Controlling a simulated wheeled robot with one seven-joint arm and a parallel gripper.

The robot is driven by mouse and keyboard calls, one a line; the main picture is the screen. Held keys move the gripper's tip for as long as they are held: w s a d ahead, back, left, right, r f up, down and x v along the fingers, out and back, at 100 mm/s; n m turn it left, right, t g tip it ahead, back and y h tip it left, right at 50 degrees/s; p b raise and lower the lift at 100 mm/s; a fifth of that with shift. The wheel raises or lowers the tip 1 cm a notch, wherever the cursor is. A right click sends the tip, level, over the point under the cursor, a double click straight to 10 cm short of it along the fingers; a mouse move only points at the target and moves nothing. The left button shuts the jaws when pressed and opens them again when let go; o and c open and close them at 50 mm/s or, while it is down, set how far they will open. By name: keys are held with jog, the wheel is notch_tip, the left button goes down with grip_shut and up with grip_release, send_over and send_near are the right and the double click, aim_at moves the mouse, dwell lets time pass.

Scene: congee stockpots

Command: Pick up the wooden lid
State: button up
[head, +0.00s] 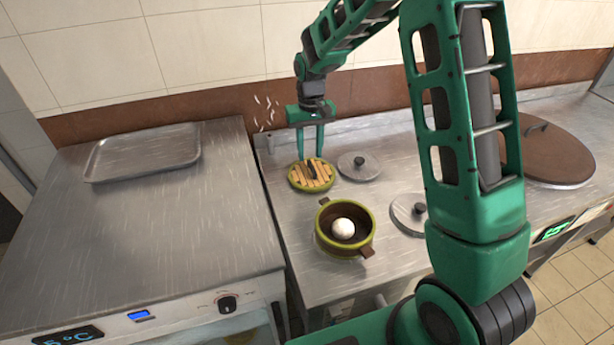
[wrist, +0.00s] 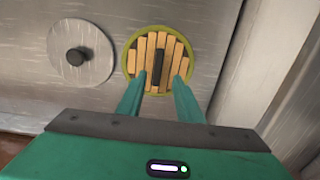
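The wooden lid (head: 320,175) is round, with light slats, a yellow-green rim and a dark bar handle, and lies flat on the steel counter. In the wrist view the lid (wrist: 144,62) is straight ahead of my fingers, its dark handle between the two tips. My gripper (head: 311,155) points down above the lid's far side, its green fingers apart and nothing held. In the wrist view my gripper (wrist: 158,84) also shows open, and its fingertips overlap the lid's lower edge. I cannot tell whether they touch it.
A green-rimmed pot (head: 325,240) with a white ball inside stands in front of the lid. Grey metal lids (head: 347,163) (head: 408,225) lie to the right. A large brown lid (head: 560,165) is farther right. An empty tray (head: 140,160) sits on the left unit.

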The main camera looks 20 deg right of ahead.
aim_at(311, 165)
jog(key=shift+d+f, duration=0.15)
jog(key=shift+f, duration=1.15)
jog(key=shift+d+f, duration=0.1)
jog(key=shift+f, duration=1.2)
grip_shut()
